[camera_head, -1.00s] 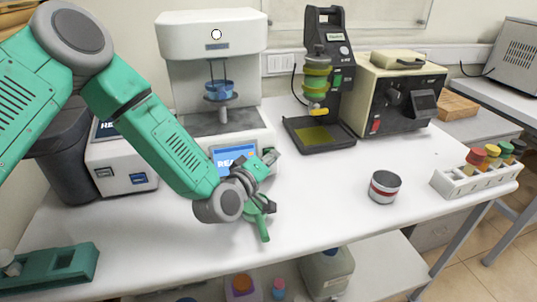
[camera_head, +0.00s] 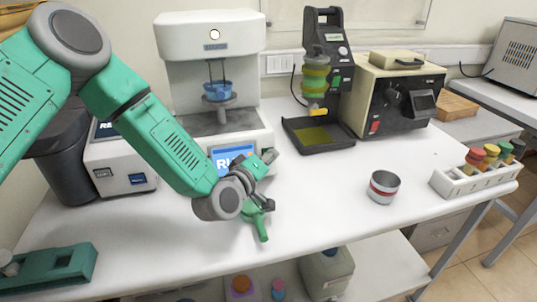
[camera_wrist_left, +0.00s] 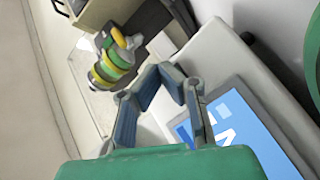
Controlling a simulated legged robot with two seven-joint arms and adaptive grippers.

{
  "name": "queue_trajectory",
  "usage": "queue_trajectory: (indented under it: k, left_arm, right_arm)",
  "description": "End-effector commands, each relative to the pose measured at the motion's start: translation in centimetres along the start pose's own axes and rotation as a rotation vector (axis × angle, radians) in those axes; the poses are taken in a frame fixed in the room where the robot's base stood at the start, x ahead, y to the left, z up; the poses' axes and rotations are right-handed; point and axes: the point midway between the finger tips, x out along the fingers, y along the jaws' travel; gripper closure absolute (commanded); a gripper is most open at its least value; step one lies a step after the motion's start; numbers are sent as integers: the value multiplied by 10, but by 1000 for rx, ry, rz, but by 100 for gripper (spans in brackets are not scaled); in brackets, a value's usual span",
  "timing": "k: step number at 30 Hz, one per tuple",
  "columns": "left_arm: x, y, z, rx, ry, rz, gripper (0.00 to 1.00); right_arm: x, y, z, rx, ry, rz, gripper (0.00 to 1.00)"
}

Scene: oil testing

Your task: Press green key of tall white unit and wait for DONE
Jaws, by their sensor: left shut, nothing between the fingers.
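The tall white unit (camera_head: 265,35) stands at the back of the table, with a blue cup (camera_head: 218,91) held inside it. Its blue screen (camera_head: 224,161) shows letters starting "RU"; my arm hides the rest. My left gripper (camera_head: 267,158) is shut and empty at the right side of the screen, by the unit's front panel. The green key is not clearly seen; the fingers cover that area. In the left wrist view the shut fingers (camera_wrist_left: 172,72) lie beside the tilted blue screen (camera_wrist_left: 235,130). I cannot tell whether they touch the panel. My right gripper is not in view.
A black stand with green and yellow rings (camera_head: 318,80) and a cream box device (camera_head: 400,100) stand to the right. A grey tin (camera_head: 384,187) and a white rack of capped bottles (camera_head: 455,185) are on the right of the table. The table's middle is clear.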

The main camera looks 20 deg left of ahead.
Motion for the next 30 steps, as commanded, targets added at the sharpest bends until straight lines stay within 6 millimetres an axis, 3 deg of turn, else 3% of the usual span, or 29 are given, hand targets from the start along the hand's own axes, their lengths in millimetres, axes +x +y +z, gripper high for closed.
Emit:
queue_trajectory:
  k: [23, 30]
  left_arm:
    - [-16, 7, 7, 0, -1, 0, 100]
    - [-32, 19, 18, -2, -3, 0, 100]
  right_arm:
    - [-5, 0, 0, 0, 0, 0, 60]
    - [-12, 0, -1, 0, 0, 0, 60]
